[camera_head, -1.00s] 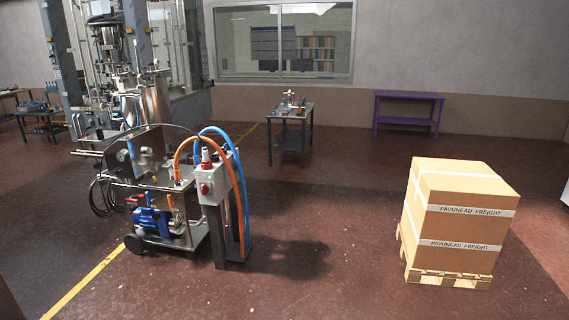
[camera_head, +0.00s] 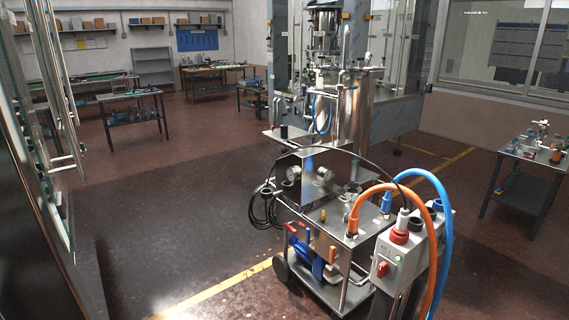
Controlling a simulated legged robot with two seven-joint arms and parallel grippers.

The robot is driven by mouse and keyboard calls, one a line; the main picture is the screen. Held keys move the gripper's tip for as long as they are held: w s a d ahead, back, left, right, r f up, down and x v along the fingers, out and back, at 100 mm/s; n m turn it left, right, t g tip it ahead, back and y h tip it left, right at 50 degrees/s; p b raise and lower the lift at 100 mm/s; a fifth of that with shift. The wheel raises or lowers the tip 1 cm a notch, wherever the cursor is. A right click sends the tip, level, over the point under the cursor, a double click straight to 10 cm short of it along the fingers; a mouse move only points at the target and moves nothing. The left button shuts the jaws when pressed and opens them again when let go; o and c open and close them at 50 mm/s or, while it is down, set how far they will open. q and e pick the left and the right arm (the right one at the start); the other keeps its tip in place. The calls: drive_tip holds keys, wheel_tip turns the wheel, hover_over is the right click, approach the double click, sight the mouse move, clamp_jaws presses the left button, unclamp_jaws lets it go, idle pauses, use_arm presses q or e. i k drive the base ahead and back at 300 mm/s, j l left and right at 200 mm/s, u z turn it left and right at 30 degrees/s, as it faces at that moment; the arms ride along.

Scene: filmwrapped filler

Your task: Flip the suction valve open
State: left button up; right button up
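A wheeled steel pump cart (camera_head: 340,235) stands right of the middle in the head view. Orange (camera_head: 392,188) and blue (camera_head: 441,190) hoses arch over its right side. A blue pump (camera_head: 308,260) sits low on the cart. Small red and orange handles (camera_head: 331,254) show on its front, but I cannot tell which part is the suction valve or how it is set. A grey control box (camera_head: 394,262) with a red switch stands at its right end. Neither of my grippers is in view.
A tall steel vessel (camera_head: 361,105) stands behind the cart. A small side table (camera_head: 522,180) is at the right, and benches (camera_head: 132,97) stand at the back left. A dark frame (camera_head: 42,220) fills the left edge. The floor left of the cart is clear.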

sight(308, 240)
drive_tip(key=i+j+z, duration=0.3)
drive_tip(key=i+j, duration=0.5)
drive_tip(key=i, duration=0.3)
drive_tip(key=i+j+z, duration=0.25)
drive_tip(key=i+j, duration=0.75)
drive_tip(key=i+j+u, duration=0.5)
drive_tip(key=i, duration=0.2)
drive_tip(key=l, duration=0.1)
